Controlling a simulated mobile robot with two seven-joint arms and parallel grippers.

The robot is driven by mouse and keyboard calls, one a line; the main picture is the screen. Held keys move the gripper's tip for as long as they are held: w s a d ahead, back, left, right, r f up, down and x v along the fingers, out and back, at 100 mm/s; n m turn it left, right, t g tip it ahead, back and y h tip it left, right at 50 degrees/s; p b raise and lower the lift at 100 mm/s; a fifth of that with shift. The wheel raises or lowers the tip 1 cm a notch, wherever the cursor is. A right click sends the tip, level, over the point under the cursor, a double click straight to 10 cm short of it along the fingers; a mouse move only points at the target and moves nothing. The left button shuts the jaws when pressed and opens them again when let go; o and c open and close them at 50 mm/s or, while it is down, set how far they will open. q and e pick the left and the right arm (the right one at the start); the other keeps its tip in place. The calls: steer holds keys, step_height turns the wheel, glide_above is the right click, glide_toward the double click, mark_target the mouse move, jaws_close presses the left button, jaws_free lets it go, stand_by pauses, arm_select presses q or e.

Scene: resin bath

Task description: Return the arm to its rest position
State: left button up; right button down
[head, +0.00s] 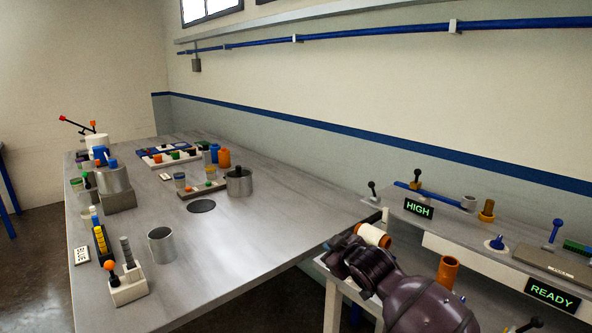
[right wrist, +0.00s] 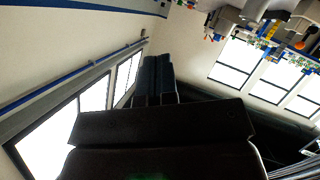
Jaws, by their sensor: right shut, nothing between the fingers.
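My right arm comes in from the lower right of the head view, dark purple, with my right gripper (head: 342,252) at its end. The gripper is in front of the gap between the long grey table (head: 270,235) and the bench at the right. In the right wrist view the dark fingers of my right gripper (right wrist: 157,65) lie together, with nothing between them. My left arm and gripper are not in view.
A cream and orange cylinder (head: 372,235) shows right behind my right gripper. An orange cylinder (head: 447,271) stands beside my forearm. The bench carries HIGH (head: 419,208) and READY (head: 552,295) displays. The long table holds a lidded pot (head: 239,183) and a metal beaker (head: 162,246); its right part is clear.

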steer(key=s+d+f+m+h, duration=0.2)
steer(key=s+d+f, duration=0.4)
steer(key=s+f, duration=0.3)
steer(key=s+d+f+m+h+b, duration=0.1)
steer(key=s+d+f+m, duration=0.3)
steer(key=s+f, duration=0.5)
steer(key=s+d+f+m+g+h+b, duration=0.1)
steer(key=s+d+f, duration=0.7)
steer(key=s, duration=1.3)
steer(key=shift+s+d+f+m+h, duration=0.4)
steer(key=shift+f+m+h, duration=0.3)
steer(key=shift+m, duration=0.5)
